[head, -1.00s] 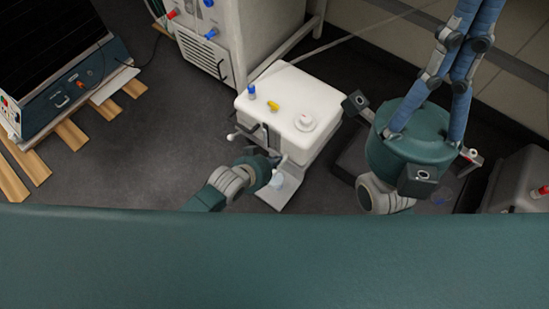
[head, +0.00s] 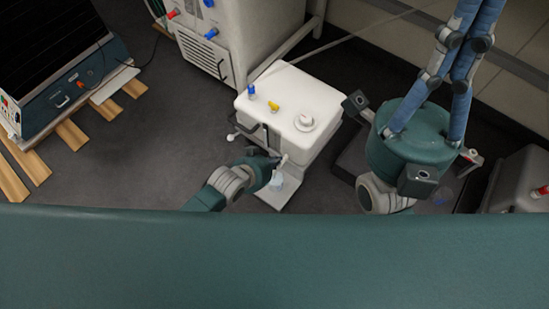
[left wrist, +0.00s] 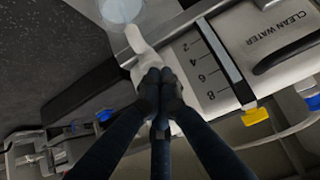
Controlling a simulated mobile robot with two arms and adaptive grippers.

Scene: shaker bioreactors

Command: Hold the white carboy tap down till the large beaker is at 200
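The white carboy (head: 318,93) stands right of centre. In the left wrist view its front (left wrist: 205,65) shows a scale and the words CLEAN WATER. Its white tap (left wrist: 143,48) points to the top of that view. The clear beaker (left wrist: 121,10) is beyond the tap, cut off by the top edge; it also shows below the carboy in the head view (head: 277,183). Its level cannot be read. My left gripper (left wrist: 160,84) has its fingers together, tips against the tap. My right gripper (head: 467,65) is raised at the right, its fingertips out of frame.
A white cabinet (head: 225,50) with blue and red fittings stands behind the carboy. A dark-topped unit (head: 60,60) on wooden slats is at the left. A grey box (head: 515,180) is at the far right. The floor (head: 150,155) left of the carboy is clear.

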